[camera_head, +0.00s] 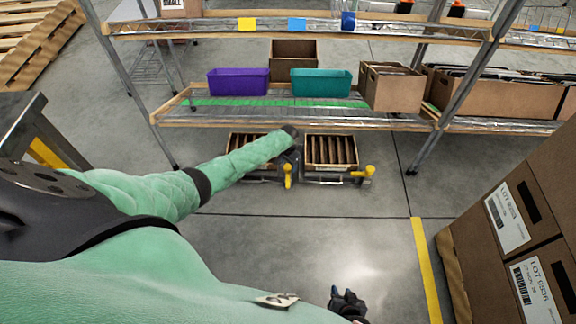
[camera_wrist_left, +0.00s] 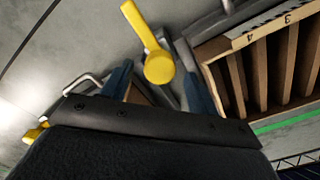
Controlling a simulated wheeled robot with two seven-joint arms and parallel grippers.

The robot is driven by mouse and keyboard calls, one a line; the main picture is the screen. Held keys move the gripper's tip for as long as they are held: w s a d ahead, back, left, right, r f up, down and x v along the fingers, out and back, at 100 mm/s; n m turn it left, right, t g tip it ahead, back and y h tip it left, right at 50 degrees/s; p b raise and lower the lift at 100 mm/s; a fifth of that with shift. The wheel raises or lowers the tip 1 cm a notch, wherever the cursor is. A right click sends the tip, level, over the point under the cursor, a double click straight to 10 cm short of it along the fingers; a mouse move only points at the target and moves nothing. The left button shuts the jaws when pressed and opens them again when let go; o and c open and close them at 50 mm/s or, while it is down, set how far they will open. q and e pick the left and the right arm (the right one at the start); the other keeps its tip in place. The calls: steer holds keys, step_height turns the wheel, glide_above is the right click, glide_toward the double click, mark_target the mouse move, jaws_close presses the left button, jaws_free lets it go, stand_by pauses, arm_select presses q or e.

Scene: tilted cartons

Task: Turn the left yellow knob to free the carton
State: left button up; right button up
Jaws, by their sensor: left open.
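The left yellow knob (camera_head: 288,177) stands at the front right of the left carton (camera_head: 236,142), low on the floor under the shelf. In the left wrist view the knob (camera_wrist_left: 152,45) has a round end and a straight lever. My left gripper (camera_head: 290,163) is at the knob. Its two blue fingers (camera_wrist_left: 158,85) are open, one on either side of the knob's round end. I cannot tell whether they touch it. The slatted carton (camera_wrist_left: 262,72) shows beside the fingers. My arm hides part of the left carton. My right gripper (camera_head: 347,302) is low in the head view, away from the cartons.
A second slatted carton (camera_head: 331,150) with its own yellow knob (camera_head: 366,173) is to the right. The wire shelf (camera_head: 290,117) above carries a purple bin (camera_head: 238,82), a teal bin (camera_head: 321,83) and boxes. Stacked cartons (camera_head: 520,235) stand at right. Floor in front is clear.

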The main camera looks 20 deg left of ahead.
arm_select(q)
steer(key=shift+r+p, duration=0.55)
steer(key=shift+r, duration=2.25)
